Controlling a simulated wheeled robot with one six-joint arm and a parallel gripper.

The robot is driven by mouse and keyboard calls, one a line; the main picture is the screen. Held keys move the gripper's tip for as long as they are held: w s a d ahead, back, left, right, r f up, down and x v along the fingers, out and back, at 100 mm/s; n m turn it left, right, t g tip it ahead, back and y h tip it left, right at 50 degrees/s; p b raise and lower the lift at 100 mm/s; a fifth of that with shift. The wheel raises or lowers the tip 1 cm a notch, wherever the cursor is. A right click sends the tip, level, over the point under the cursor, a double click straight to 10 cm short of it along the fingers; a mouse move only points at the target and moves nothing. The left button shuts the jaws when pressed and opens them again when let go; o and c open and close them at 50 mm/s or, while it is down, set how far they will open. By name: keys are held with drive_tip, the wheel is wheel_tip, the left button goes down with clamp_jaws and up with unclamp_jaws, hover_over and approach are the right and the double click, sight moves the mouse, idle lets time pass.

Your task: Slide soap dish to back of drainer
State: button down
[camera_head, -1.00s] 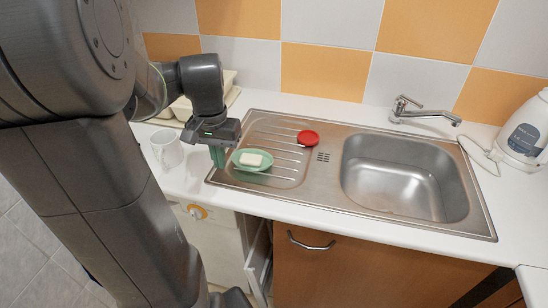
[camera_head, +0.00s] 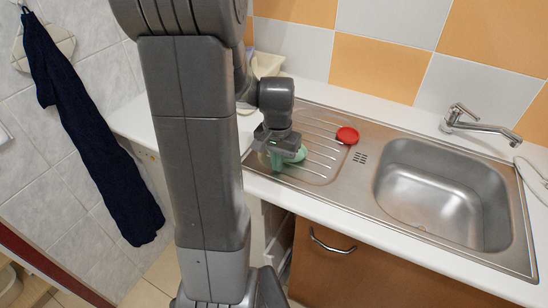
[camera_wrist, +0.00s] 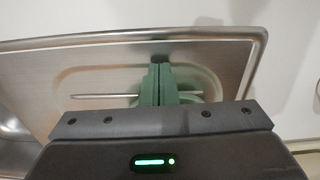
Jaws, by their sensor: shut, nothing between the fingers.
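The green soap dish (camera_head: 299,155) sits on the ribbed drainer (camera_head: 318,170) of the steel sink unit, near its left end. It is mostly hidden behind my gripper, and the soap on it cannot be seen. My gripper (camera_head: 276,163) is low at the dish, its green fingers shut with nothing between them. In the wrist view the shut fingers (camera_wrist: 158,84) point over the drainer, with a bit of green dish (camera_wrist: 187,98) showing beside them. I cannot tell whether the fingers touch the dish.
A red round dish (camera_head: 347,135) lies on the drainer to the right of the soap dish. The sink basin (camera_head: 430,185) and tap (camera_head: 478,122) are farther right. A cream rack (camera_head: 267,65) stands behind my arm. A dark towel (camera_head: 90,130) hangs at the left.

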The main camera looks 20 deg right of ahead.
drive_tip(key=shift+w+d, duration=0.6)
drive_tip(key=shift+d, duration=0.1)
